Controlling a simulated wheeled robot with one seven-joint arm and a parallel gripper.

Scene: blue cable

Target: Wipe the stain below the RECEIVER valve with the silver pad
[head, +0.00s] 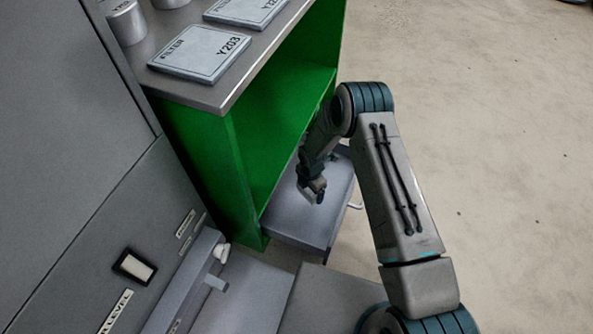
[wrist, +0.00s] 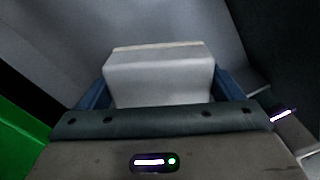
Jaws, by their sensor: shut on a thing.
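My gripper (head: 313,190) hangs over an open grey drawer (head: 322,228) in front of the green cabinet. In the wrist view, the two blue fingers of my gripper (wrist: 160,92) are shut on a pale silver-grey block, which looks like the silver pad (wrist: 158,72). In the head view the pad is small and mostly hidden by the fingers. I cannot tell whether the pad touches the drawer. I see no stain and no readable RECEIVER label. A small white knob (head: 221,252) shows on the grey panel at the lower left, too small to identify.
The green cabinet (head: 190,150) has a grey top with a plate marked FILTER Y203 (head: 200,53), a second plate (head: 245,8) and a metal cylinder (head: 126,22). A tall grey cabinet (head: 60,120) stands at left. Open concrete floor (head: 500,130) lies to the right.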

